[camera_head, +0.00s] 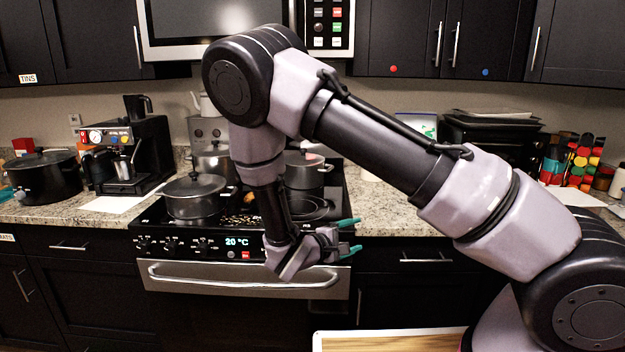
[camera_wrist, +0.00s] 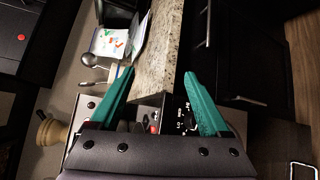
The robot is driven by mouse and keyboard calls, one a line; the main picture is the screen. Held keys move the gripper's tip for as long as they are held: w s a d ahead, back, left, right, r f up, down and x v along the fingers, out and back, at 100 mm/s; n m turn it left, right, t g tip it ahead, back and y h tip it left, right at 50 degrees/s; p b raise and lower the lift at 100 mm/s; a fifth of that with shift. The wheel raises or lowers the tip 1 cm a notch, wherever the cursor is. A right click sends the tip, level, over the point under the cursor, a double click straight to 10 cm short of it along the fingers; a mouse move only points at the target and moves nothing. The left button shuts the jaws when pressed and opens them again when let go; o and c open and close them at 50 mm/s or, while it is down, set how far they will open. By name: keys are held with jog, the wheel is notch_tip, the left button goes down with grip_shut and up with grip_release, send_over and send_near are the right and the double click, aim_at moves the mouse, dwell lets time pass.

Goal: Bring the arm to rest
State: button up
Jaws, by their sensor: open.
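My gripper (camera_head: 349,237) has two teal fingers. In the head view it hangs in front of the right part of the stove, above the oven handle, pointing right. In the wrist view my gripper (camera_wrist: 160,92) shows its fingers spread apart with nothing between them. Past the fingertips lie the counter edge and a dark cabinet front. My arm reaches in from the right, bends at a high elbow and comes down over the stove. It hides part of the stovetop and the wall behind.
A lidded pot (camera_head: 194,201) stands at the stove's front left, and another pot (camera_head: 306,172) stands at the back right. The oven handle (camera_head: 200,279) juts out below my gripper. A coffee machine (camera_head: 130,155) and a stockpot (camera_head: 44,178) stand at left. The counter (camera_head: 385,212) right of the stove has bare room.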

jog(key=s+d+r+m+g+y, duration=0.2)
jog(key=s+d+r+m+g, duration=0.1)
jog(key=d+r+m+g, duration=0.3)
jog(key=s+d+r+m+g+y, duration=0.35)
jog(key=d+r, duration=0.25)
jog(key=r, duration=0.3)
jog(key=s+d+r+m+t+y, duration=0.1)
jog(key=s+r+m+t+y, duration=0.2)
jog(key=s+r, duration=0.3)
jog(key=s+d+r+m+t+y, duration=0.1)
jog(key=s+r+m+t+y, duration=0.2)
jog(key=r, duration=1)
jog(key=s+y, duration=0.2)
jog(key=shift+s+r+m, duration=0.35)
jog(key=shift+s+r, duration=0.05)
